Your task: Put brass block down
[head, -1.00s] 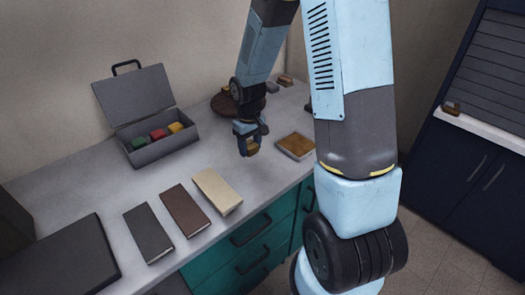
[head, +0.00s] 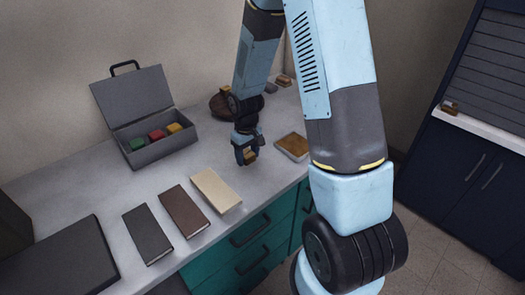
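My gripper (head: 247,155) points down over the grey counter (head: 110,180), in the middle of the head view. A small brass-coloured block (head: 250,157) sits between its fingers, which appear closed on it. The block is at or just above the counter top; I cannot tell whether it touches. The fingers partly hide it. It is beyond the cream cover (head: 216,189) and left of a shallow tan-topped case (head: 293,147).
A brown cover (head: 185,211) and a dark grey cover (head: 148,233) lie nearer. An open grey box (head: 162,152) holds red, green and yellow blocks at the back. A dark round dish (head: 221,106) stands behind my gripper. Counter between box and covers is clear.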

